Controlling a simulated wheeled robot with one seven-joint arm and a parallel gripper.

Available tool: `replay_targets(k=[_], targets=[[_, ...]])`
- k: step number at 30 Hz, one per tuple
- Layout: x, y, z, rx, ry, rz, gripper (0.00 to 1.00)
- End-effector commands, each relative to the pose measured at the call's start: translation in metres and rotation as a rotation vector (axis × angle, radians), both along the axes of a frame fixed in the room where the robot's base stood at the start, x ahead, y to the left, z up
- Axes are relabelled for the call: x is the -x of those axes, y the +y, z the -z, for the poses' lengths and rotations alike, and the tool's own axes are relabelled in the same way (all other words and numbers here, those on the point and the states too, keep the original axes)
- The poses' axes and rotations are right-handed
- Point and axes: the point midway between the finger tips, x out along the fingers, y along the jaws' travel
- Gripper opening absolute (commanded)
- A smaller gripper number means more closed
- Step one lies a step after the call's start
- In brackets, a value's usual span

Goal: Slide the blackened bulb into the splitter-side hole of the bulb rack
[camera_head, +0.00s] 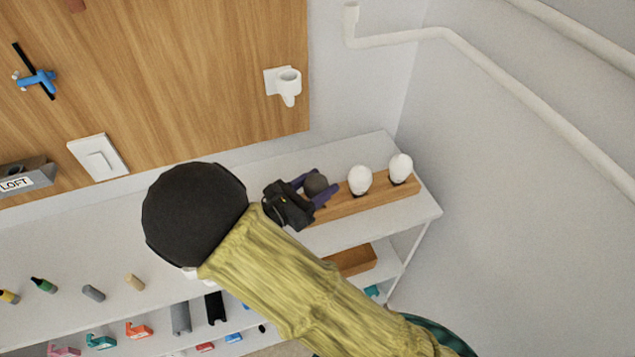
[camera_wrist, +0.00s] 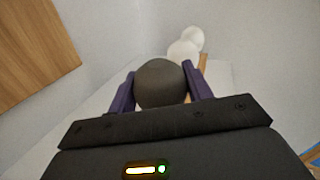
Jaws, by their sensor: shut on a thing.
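The blackened bulb (camera_head: 316,184) is a dark grey globe between the two purple fingers of my gripper (camera_head: 318,190). My gripper is shut on it, and it also shows in the wrist view (camera_wrist: 160,84). The bulb is over the left part of the wooden bulb rack (camera_head: 340,208). Two white bulbs, one in the middle (camera_head: 360,179) and one at the right end (camera_head: 400,166), stand upright in the rack. The bulb's base and the hole under it are hidden by my gripper, so I cannot tell how deep it sits.
The rack lies on a white shelf (camera_head: 422,212) by the wall. A white socket (camera_head: 284,82) and a switch (camera_head: 98,156) are on the wooden panel behind. A lower shelf holds a wooden block (camera_head: 352,260) and several small coloured items. My arm covers the shelf's middle.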

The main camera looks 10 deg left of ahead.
Motion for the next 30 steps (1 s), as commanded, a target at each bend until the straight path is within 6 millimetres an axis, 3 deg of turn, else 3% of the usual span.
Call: replay_targets(k=[17, 18, 21, 30], targets=[[0.0, 0.0, 0.012, -0.001, -0.001, 0.0, 0.28], [0.0, 0.0, 0.011, -0.001, -0.001, 0.0, 0.58], [0.0, 0.0, 0.011, -0.001, -0.001, 0.0, 0.75], [0.001, 0.001, 0.011, -0.001, -0.001, 0.0, 0.75]])
